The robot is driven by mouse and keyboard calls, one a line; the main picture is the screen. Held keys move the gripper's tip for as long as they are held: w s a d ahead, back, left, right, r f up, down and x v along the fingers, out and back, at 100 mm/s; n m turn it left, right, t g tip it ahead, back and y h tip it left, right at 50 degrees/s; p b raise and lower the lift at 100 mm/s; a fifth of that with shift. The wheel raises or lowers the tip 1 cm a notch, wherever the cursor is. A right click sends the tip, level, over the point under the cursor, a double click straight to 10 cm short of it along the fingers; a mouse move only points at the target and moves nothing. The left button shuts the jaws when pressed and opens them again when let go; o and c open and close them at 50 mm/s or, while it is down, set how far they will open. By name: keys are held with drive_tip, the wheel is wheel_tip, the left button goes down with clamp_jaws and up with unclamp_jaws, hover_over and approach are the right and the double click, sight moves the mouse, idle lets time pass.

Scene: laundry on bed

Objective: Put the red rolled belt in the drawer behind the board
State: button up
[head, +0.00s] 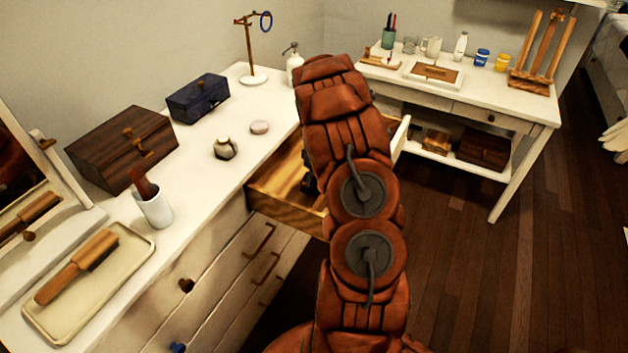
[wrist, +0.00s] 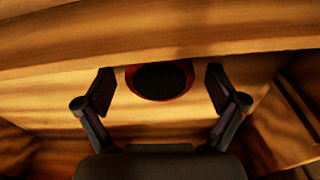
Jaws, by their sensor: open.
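The red rolled belt (wrist: 160,84) shows in the wrist view as a round roll with a red rim and a dark middle. It lies on the wooden floor inside the open drawer (head: 290,208), close to a wooden wall or board (wrist: 160,35) that crosses the top of that view. I cannot tell which of the two this is. My gripper (wrist: 160,76) is open, with one finger on each side of the belt and a gap to it on both sides. In the head view my arm hides the belt and most of the drawer's inside.
A wooden piece (wrist: 288,118) stands at the right in the wrist view. The white dresser top beside the drawer holds a small vase (head: 226,149), a pink round item (head: 259,127) and a dark blue box (head: 198,98). A white desk (head: 535,112) stands at the back right.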

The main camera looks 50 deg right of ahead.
wheel_tip(320, 180, up, 12)
drive_tip(key=s+b, duration=0.1)
drive_tip(key=b, duration=0.1)
drive_tip(key=shift+s, duration=0.2)
drive_tip(key=s+a+r+m+g, duration=0.1)
drive_tip(key=s+a+r, duration=0.2)
drive_tip(key=a, duration=0.5)
drive_tip(key=s+a+r, duration=0.2)
drive_tip(key=a+r, duration=0.1)
drive_tip(key=a, duration=0.4)
drive_tip(key=s+a+r+m+g, duration=0.1)
drive_tip(key=s+a+r, duration=0.2)
drive_tip(key=a, duration=0.5)
drive_tip(key=s+a, duration=0.7)
drive_tip(key=s, duration=0.3)
drive_tip(key=s+a+g, duration=0.1)
drive_tip(key=s+a, duration=0.6)
drive_tip(key=s, duration=0.3)
drive_tip(key=shift+s+a+r, duration=0.15)
drive_tip(key=shift+s+r, duration=0.2)
drive_tip(key=shift+s, duration=0.05)
drive_tip(key=shift+r, duration=0.1)
